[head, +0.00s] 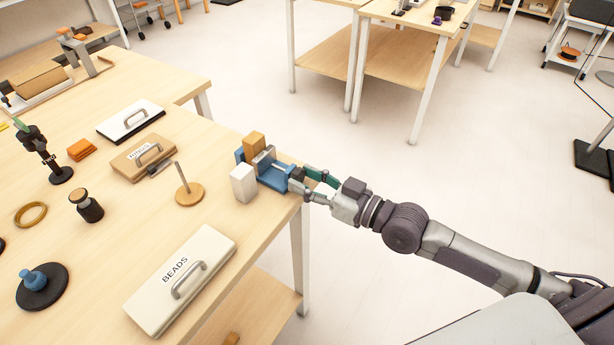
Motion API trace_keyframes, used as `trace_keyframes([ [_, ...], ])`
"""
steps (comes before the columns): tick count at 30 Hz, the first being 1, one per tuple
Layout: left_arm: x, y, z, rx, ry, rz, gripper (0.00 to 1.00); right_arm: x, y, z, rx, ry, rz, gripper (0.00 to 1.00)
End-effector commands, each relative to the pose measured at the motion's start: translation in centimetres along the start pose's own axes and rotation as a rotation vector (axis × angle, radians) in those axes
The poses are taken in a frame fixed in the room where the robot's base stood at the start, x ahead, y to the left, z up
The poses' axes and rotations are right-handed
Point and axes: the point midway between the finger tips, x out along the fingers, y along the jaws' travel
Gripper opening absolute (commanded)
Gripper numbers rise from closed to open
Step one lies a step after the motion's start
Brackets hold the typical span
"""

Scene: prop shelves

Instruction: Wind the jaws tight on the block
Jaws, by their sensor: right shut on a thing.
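A small blue vise (272,177) stands at the right corner of the wooden table. A tan wooden block (255,141) stands upright between its blue back part and its grey jaw (264,159). I cannot tell whether both jaws touch the block. My right gripper (299,183) reaches in from the right, level with the vise's outer end. It is shut on the vise's handle, which is mostly hidden by the fingers. My left gripper is not in view.
A white block (243,184) stands close in front of the vise. A wooden disc with a peg (189,193), a BEADS lid (181,280) and a HINGES lid (144,157) lie further left. The table edge (272,228) is close; open floor lies beyond.

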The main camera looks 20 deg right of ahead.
Motion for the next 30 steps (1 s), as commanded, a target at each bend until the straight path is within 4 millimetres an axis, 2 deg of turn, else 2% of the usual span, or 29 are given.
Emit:
trace_keyframes([
  [8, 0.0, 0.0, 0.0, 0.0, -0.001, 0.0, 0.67, 0.0, 0.1, 0.0, 0.01, 0.001, 0.001, 0.08],
  [9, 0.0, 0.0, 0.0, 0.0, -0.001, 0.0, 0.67, 0.0, 0.1, 0.0, 0.01, 0.001, 0.001, 0.46],
  [13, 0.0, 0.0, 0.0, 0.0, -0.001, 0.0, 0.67, 0.0, 0.0, 0.0, 0.01, 0.001, 0.0, 0.67],
  [23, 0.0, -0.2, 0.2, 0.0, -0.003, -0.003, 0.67, -0.2, 0.0, 0.0, 0.009, 0.0, 0.001, 0.67],
  [26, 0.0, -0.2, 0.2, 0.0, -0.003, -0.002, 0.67, -1.0, 0.0, 0.1, 0.009, -0.002, 0.001, 0.67],
  [30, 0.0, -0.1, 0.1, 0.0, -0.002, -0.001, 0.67, -3.2, 0.0, 0.2, 0.008, -0.006, 0.0, 0.67],
])
